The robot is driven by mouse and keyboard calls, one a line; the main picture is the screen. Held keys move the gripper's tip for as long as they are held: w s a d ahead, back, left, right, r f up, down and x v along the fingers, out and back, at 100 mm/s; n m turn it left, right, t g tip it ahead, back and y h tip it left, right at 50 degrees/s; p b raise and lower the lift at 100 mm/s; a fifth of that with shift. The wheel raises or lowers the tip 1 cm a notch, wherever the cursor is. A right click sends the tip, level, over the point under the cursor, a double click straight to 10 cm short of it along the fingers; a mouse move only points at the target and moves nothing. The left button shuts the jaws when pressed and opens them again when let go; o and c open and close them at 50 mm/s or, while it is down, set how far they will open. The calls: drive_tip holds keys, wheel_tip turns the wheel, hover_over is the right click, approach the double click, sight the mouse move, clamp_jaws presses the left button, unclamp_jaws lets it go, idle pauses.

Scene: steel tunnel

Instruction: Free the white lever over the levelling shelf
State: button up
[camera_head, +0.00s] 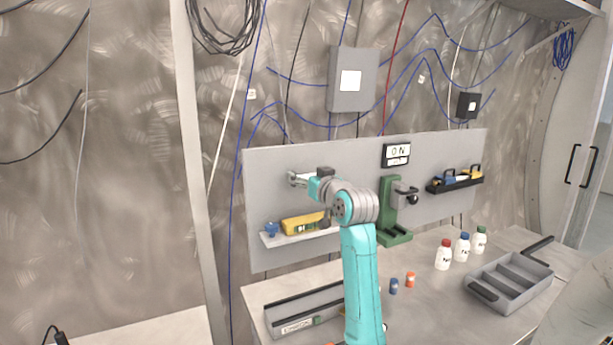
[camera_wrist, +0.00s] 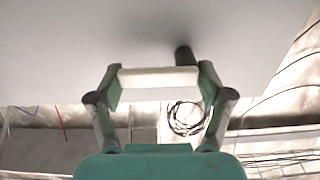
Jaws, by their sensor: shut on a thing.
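The white lever (camera_wrist: 158,77) spans the space between my fingertips in the wrist view, and my gripper (camera_wrist: 160,84) is shut on it. A dark round peg (camera_wrist: 184,54) stands out from the panel just beside the lever's right end. In the head view my gripper (camera_head: 308,183) is at the upper left of the grey panel, and the lever is small and mostly hidden there. The levelling shelf (camera_head: 278,240) is below, with a yellow level (camera_head: 300,223) and a small blue item (camera_head: 271,228) on it. My arm covers the shelf's right end.
A green press-like stand (camera_head: 392,215) is right of my arm. A black rack (camera_head: 437,187) holds tools farther right. White bottles with coloured caps (camera_head: 443,257) and a grey divided tray (camera_head: 511,282) stand on the bench. A long grey tray (camera_head: 290,325) lies front left.

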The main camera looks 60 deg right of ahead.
drive_tip(key=shift+d, duration=0.15)
drive_tip(key=o, duration=1.1)
drive_tip(key=shift+s, duration=0.1)
drive_tip(key=v, duration=1.2)
